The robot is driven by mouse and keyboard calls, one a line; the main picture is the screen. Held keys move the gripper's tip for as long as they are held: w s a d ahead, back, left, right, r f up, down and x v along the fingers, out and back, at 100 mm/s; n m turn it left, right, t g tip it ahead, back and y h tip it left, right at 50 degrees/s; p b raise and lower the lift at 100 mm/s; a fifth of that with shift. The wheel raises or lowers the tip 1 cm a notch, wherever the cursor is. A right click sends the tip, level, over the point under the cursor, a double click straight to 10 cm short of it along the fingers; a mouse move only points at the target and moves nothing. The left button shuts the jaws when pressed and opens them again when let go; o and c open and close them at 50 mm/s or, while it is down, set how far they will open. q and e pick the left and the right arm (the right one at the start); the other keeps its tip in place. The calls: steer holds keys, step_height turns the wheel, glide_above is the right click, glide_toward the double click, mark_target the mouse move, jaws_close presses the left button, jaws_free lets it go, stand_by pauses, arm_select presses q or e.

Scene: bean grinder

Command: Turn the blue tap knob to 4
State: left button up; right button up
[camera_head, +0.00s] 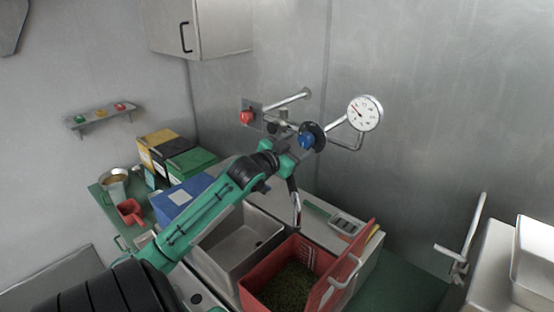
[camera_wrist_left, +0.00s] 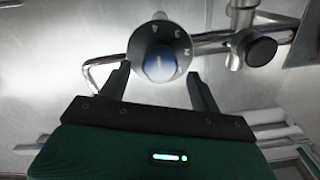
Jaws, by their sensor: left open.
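The blue tap knob (camera_head: 306,141) sits on a round black dial on the pipes of the back wall. In the left wrist view the blue knob (camera_wrist_left: 158,66) shows a pale mark on its face, and the dial (camera_wrist_left: 177,47) has white figures too small to read surely. My left gripper (camera_wrist_left: 158,70) is open, one finger on each side of the knob's lower part; I cannot tell whether they touch it. In the head view my left gripper (camera_head: 298,151) is just below and left of the knob, partly hiding the dial.
A red knob (camera_head: 247,117) and a round gauge (camera_head: 364,113) flank the blue knob. Pipes run beside it. Below stand a sink (camera_head: 228,244), a red crate (camera_head: 258,301) with green contents, and a counter.

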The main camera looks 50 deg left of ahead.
arm_select(q)
steer(key=s+d+b, duration=0.1)
steer(key=s+b, duration=0.2)
steer(key=s, duration=0.6)
steer(key=shift+s, duration=0.4)
